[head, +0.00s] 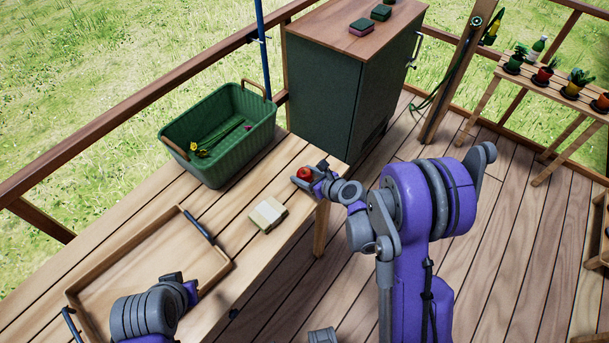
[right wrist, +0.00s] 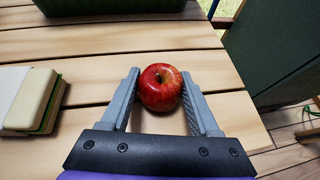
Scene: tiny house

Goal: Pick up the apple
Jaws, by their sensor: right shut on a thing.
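The red apple (head: 304,172) is at the right end of the slatted wooden table (head: 215,208). It also shows in the right wrist view (right wrist: 160,92), stem upward. My right gripper (head: 302,177) is shut on the apple, with one finger on each side of it. I cannot tell whether the apple still touches the tabletop. My left gripper (head: 178,281) is over the wooden tray at the lower left; its fingers are too small and hidden to tell their state.
A green basket (head: 232,147) stands behind on the table. A cream and green block (head: 267,214) lies left of the apple. The wooden tray (head: 120,262) fills the table's near left. A dark green cabinet (head: 345,85) stands just beyond the table's right end.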

